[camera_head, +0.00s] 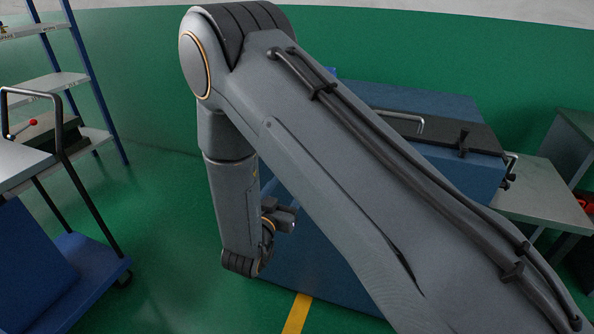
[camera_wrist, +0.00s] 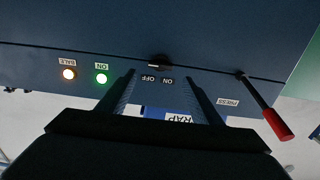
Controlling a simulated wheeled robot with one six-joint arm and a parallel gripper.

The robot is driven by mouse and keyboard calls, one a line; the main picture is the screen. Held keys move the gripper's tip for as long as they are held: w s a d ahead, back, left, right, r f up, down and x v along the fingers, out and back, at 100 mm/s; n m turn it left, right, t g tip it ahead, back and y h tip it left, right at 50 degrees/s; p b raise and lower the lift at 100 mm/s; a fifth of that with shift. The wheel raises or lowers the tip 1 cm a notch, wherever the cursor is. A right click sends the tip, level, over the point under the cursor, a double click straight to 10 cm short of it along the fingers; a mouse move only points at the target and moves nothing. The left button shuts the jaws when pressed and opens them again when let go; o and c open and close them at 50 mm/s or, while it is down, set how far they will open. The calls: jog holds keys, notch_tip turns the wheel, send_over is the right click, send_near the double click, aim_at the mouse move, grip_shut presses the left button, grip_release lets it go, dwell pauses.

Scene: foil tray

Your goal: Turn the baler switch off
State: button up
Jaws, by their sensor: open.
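The baler is a blue cabinet (camera_head: 345,290), partly hidden behind my arm in the head view. Its front panel (camera_wrist: 220,50) fills the top of the wrist view, with lettering upside down. The small dark switch (camera_wrist: 157,66) has a pale part and sits by the OFF and ON labels. A green lamp (camera_wrist: 102,79) labelled ON is lit, and a pale orange lamp (camera_wrist: 68,74) labelled BALE glows beside it. My gripper (camera_wrist: 160,78) is open, with one finger on each side of the switch labels. Nothing is between the fingers; contact with the panel cannot be told.
A red-handled lever (camera_wrist: 272,115) labelled PRESS sticks out to the right of the switch. In the head view, a blue trolley (camera_head: 85,270) and shelves (camera_head: 50,82) stand left, and a grey table (camera_head: 540,190) stands right. Green floor is clear between trolley and baler.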

jog(key=x, duration=0.7)
jog(key=shift+p, duration=0.4)
jog(key=shift+w, duration=0.1)
jog(key=c, duration=1.1)
